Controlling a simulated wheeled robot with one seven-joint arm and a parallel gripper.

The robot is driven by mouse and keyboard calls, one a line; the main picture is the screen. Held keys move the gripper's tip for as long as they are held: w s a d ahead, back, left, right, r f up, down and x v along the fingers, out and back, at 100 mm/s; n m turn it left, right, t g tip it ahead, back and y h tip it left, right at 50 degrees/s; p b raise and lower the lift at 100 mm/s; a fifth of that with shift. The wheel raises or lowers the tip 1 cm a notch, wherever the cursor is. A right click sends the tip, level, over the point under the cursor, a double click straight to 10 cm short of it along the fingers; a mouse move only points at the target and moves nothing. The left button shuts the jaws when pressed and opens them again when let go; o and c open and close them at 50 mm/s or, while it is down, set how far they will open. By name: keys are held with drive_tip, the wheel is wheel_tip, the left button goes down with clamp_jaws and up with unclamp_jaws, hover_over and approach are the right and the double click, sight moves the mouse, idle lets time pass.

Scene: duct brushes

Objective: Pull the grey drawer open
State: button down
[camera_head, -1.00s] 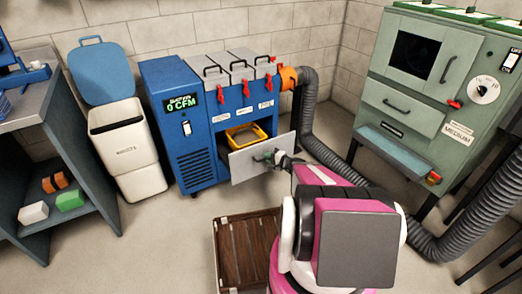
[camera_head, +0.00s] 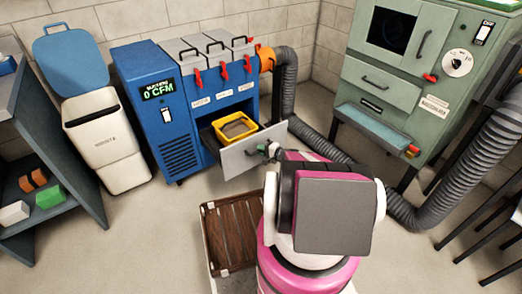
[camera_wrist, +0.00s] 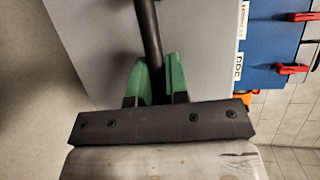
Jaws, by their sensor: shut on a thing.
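The grey drawer (camera_head: 254,154) stands pulled out from the lower part of the blue machine (camera_head: 180,118). Its open top shows a yellow tray (camera_head: 235,128) with grey-brown contents. My gripper (camera_head: 269,151) is at the drawer's front, and my arm hides part of it. In the wrist view the green fingertips of my gripper (camera_wrist: 155,80) are shut on the dark bar handle (camera_wrist: 148,28) of the drawer, and the grey drawer front (camera_wrist: 95,45) fills much of that view.
A wooden crate (camera_head: 205,245) stands on the floor just in front of the drawer, partly behind my arm. A grey hose (camera_head: 286,95) runs along the right. A white bin (camera_head: 105,145) stands left of the machine. A green cabinet (camera_head: 385,95) is at the right.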

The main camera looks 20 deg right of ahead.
drive_tip(key=c, duration=1.1)
unclamp_jaws()
drive_tip(key=shift+d, duration=0.1)
drive_tip(key=v, duration=1)
drive_tip(key=shift+s+d+r, duration=0.1)
drive_tip(key=shift+s+d, duration=0.15)
drive_tip(key=shift+s, duration=0.05)
drive_tip(key=a+r+n+g+h, duration=0.2)
drive_tip(key=a+r+n+g, duration=0.2)
drive_tip(key=a+n+g, duration=0.55)
drive_tip(key=a+r+h, duration=0.2)
drive_tip(key=a+r+n+g+h, duration=0.1)
drive_tip(key=a+r+h, duration=0.1)
drive_tip(key=r+h, duration=0.1)
drive_tip(key=s+a+r+g+h, duration=0.1)
drive_tip(key=a+r+h, duration=0.1)
drive_tip(key=r+h, duration=0.1)
drive_tip(key=shift+s+a+r+g, duration=0.1)
drive_tip(key=shift+a+r+g, duration=0.15)
drive_tip(key=shift+a, duration=0.1)
